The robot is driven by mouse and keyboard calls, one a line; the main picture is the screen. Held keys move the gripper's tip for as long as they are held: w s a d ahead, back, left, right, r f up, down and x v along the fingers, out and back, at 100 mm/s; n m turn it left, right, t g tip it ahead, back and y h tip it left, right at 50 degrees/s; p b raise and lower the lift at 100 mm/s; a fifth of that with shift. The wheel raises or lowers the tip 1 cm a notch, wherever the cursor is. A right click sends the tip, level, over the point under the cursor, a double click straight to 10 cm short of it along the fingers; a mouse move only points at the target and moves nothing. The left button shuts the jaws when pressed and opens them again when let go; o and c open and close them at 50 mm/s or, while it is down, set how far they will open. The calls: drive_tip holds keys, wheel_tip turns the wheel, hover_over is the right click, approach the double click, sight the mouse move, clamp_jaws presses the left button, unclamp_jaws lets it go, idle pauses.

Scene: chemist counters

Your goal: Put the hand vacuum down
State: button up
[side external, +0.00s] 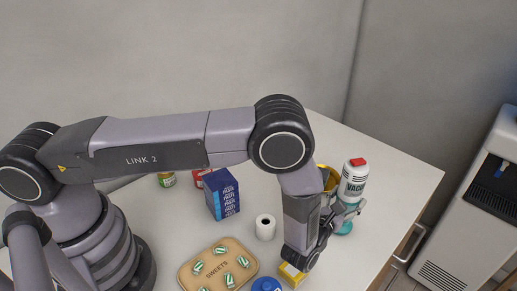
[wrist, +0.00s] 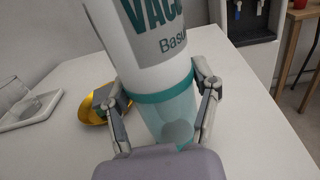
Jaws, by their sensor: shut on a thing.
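The hand vacuum (side external: 354,181) is white with a red top and a teal lower part. In the side external view it stands upright at the right part of the counter (side external: 400,178). My gripper (side external: 343,212) is shut on it from the left. In the wrist view the vacuum (wrist: 158,45) fills the middle, with the fingers of my gripper (wrist: 165,105) on both sides of its teal, see-through lower part. Its top is cut off in the wrist view. I cannot tell whether its base touches the counter.
A golden bowl (wrist: 91,115) is close to the vacuum. A tray of sweets (side external: 191,272), a white roll (side external: 265,227), a blue box (side external: 223,195) and a yellow box (side external: 291,275) stand to the left. The counter's right edge is near. A water dispenser (side external: 470,205) stands beyond it.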

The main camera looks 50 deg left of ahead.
sight(349, 183)
idle(0.3)
drive_tip(key=o, duration=0.8)
drive_tip(key=shift+f, duration=0.25)
drive_tip(key=o, duration=0.4)
drive_tip(key=shift+r, duration=0.1)
drive_tip(key=shift+s+r, duration=0.1)
drive_tip(key=shift+s, duration=0.05)
drive_tip(key=s+r, duration=0.1)
drive_tip(key=r, duration=0.1)
drive_tip(key=s+r, duration=0.3)
drive_tip(key=r, duration=0.1)
drive_tip(key=shift+s+d, duration=0.2)
drive_tip(key=shift+s, duration=0.15)
drive_tip(key=shift+r, duration=0.5)
